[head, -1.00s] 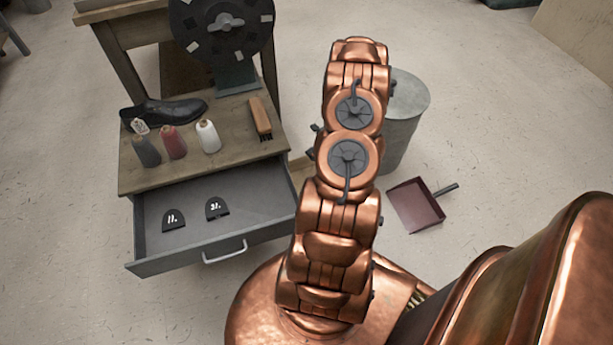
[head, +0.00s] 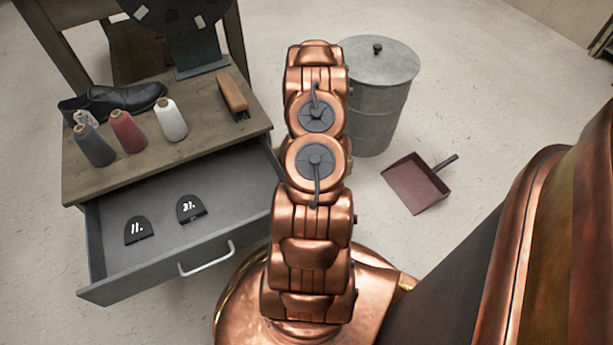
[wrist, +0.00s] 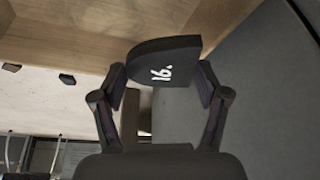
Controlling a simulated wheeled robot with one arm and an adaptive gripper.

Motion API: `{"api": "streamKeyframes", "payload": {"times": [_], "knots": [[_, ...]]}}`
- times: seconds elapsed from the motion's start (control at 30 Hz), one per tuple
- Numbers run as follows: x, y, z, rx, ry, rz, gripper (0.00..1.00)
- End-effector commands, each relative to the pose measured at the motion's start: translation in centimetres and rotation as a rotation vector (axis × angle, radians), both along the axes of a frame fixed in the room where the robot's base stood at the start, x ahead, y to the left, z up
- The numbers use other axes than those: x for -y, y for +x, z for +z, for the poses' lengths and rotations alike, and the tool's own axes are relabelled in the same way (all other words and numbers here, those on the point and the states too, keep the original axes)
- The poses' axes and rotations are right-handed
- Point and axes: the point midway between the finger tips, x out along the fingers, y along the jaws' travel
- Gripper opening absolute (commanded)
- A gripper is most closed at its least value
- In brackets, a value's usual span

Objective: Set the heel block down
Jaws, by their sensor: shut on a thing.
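In the wrist view, my gripper (wrist: 161,70) is shut on a dark heel block (wrist: 180,48) with a rounded edge and white marking that looks like "16.". The block is held between the two fingers, in front of a wooden surface and a grey panel; I cannot tell whether it touches either. In the head view the gripper and held block are hidden behind my arm. Two similar dark blocks, marked "11." (head: 139,231) and "31." (head: 191,209), lie apart in the open grey drawer (head: 240,190).
On the bench top (head: 90,180) stand a black shoe (head: 130,97), grey, red and white thread cones (head: 170,120) and a brush (head: 232,94). A lidded metal bin (head: 378,110) and a dustpan (head: 417,184) stand on the floor to the right. The drawer's right part is bare.

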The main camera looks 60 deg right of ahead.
Motion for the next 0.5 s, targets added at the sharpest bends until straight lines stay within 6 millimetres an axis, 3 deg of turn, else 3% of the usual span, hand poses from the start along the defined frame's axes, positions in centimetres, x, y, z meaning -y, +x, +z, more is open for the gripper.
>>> {"api": "streamKeyframes", "payload": {"times": [0.17, 0.5], "knots": [[0.1, -0.1, -1.5, 0.000, 0.001, -0.002, 0.38], [0.0, -0.1, -6.6, -0.001, 0.001, -0.001, 0.38]]}}
